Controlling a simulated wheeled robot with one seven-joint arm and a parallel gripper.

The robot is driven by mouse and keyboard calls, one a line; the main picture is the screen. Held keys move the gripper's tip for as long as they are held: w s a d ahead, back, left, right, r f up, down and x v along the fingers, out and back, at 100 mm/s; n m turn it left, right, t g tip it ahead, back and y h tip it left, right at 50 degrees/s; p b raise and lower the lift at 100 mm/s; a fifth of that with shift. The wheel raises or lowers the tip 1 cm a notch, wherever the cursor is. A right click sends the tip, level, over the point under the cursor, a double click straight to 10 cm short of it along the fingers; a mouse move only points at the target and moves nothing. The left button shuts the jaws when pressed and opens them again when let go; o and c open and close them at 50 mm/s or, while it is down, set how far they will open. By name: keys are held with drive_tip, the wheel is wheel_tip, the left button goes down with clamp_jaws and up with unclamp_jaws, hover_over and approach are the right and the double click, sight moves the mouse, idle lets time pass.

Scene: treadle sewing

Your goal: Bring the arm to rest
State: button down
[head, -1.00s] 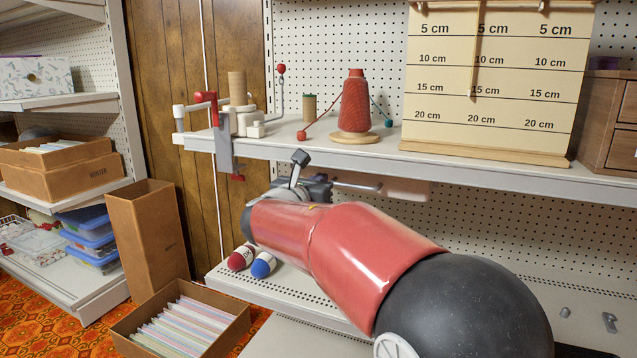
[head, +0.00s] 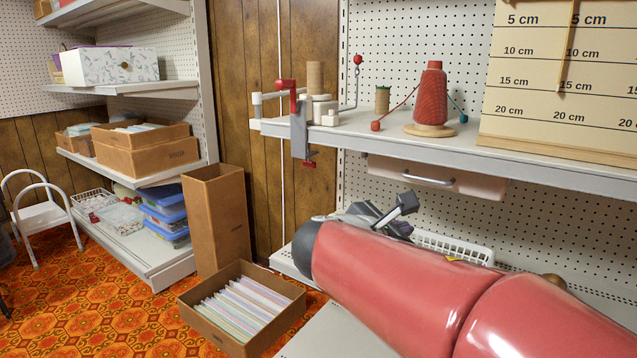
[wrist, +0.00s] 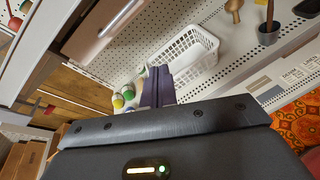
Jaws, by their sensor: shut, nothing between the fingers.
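My arm, with red links, reaches in from the lower right in the head view. Its wrist end lies in front of the lower shelf, below the shelf with the red thread cone (head: 432,97).
A clamped winder (head: 300,115) juts from the shelf's left end. A tall brown box (head: 217,215) and an open box of files (head: 243,307) stand on the floor.

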drive_tip(key=s+d+f+m+g+y, duration=0.2)
drive_tip(key=s+d+f+m+g, duration=0.15)
drive_tip(key=s+f+m, duration=0.4)
drive_tip(key=s+a+f+m+y, duration=0.2)
drive_tip(key=s+f+m+y, duration=0.2)
drive_tip(key=s+m, duration=0.2)
drive_tip(key=s+a+f+m+g+y, duration=0.1)
drive_tip(key=s+a+f+m+y, duration=0.2)
drive_tip(key=s+m, duration=0.4)
drive_tip(key=shift+s+f+m+y, duration=0.3)
drive_tip(key=shift+f+m+y, duration=0.25)
drive_tip(key=shift+m+y, duration=0.3)
